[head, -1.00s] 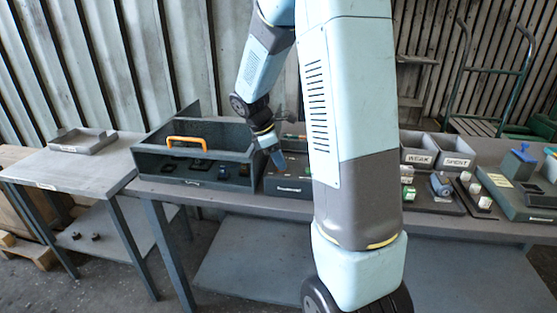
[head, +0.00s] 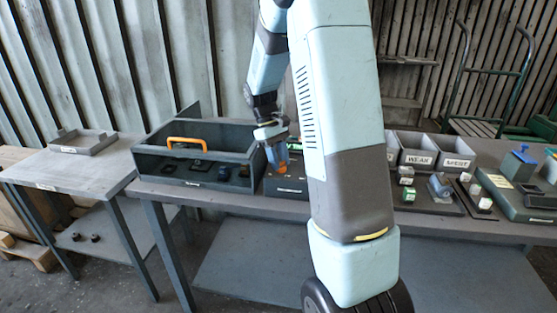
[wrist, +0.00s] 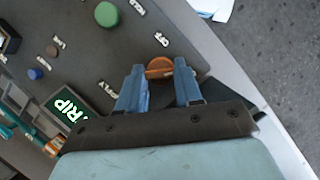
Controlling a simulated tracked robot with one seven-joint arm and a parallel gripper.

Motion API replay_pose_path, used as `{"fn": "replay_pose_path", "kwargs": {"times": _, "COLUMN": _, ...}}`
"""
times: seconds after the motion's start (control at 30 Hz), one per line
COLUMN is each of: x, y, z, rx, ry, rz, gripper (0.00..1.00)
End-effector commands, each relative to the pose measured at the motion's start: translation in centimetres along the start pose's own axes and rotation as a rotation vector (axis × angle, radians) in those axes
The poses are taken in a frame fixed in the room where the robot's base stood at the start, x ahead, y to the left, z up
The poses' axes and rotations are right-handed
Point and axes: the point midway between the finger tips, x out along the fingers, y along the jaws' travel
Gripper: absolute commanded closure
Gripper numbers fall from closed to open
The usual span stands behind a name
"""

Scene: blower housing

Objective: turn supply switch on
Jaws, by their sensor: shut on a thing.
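An orange round knob (wrist: 158,67) sits on the dark control panel (wrist: 75,45), between my gripper's (wrist: 158,84) two blue fingers in the wrist view. My gripper is shut on it. My arm hides the panel's right part.
A grey toolbox with an orange handle (head: 186,139) stands to the left. Labelled bins (head: 418,157) stand to the right.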

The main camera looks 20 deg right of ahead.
Motion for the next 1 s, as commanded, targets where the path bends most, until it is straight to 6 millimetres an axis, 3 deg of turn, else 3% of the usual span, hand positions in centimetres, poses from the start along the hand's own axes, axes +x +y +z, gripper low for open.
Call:
{"fn": "replay_pose_path", "kwargs": {"times": 0.4, "x": -0.18, "y": 0.24, "z": -0.12, "rx": 0.168, "ry": 0.007, "rz": -0.066, "gripper": 0.96}}
{"fn": "replay_pose_path", "kwargs": {"times": 0.93, "x": -0.11, "y": 0.25, "z": -0.06, "rx": 0.189, "ry": 0.005, "rz": -0.076, "gripper": 0.96}}
{"fn": "replay_pose_path", "kwargs": {"times": 0.97, "x": -0.11, "y": 0.25, "z": -0.06, "rx": 0.189, "ry": 0.005, "rz": -0.076, "gripper": 0.64}}
{"fn": "replay_pose_path", "kwargs": {"times": 1.0, "x": -0.10, "y": 0.24, "z": -0.05, "rx": 0.189, "ry": 0.005, "rz": -0.076, "gripper": 0.60}}
